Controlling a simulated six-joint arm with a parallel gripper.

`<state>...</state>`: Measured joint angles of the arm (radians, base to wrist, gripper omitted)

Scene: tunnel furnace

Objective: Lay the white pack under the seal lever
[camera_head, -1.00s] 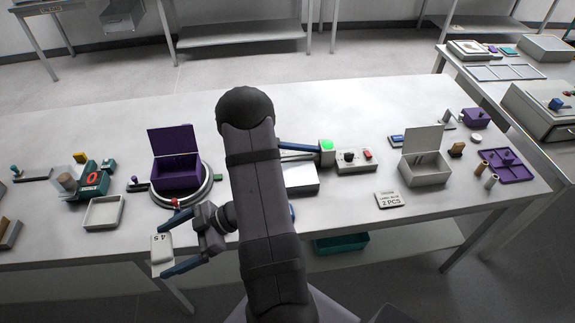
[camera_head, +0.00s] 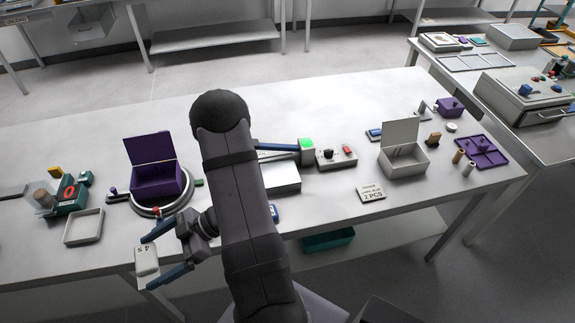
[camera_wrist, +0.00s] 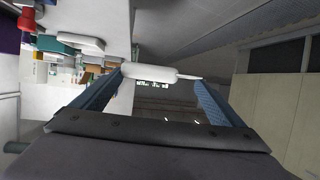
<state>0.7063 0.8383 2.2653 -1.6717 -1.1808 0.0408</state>
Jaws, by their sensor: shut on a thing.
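A white pack (camera_head: 146,260) marked "4 5" is held between the blue fingers of my gripper (camera_head: 168,256), in front of the table's near edge at the left. In the wrist view the pack (camera_wrist: 145,74) is seen edge-on between the fingertips (camera_wrist: 160,76). The sealer is a white block (camera_head: 283,178) with a blue lever arm (camera_head: 275,146) and a green-lit box (camera_head: 307,151). It stands right of my arm, and the arm partly hides it. The lever looks raised, though its near end is hidden. My gripper is well left and in front of it.
A purple open box (camera_head: 157,184) on a round turntable stands behind my gripper. A white tray (camera_head: 84,227) and green counter (camera_head: 69,196) are at left. A control box (camera_head: 336,157), grey open box (camera_head: 404,159) and "2 PCS" sign (camera_head: 371,192) are at right.

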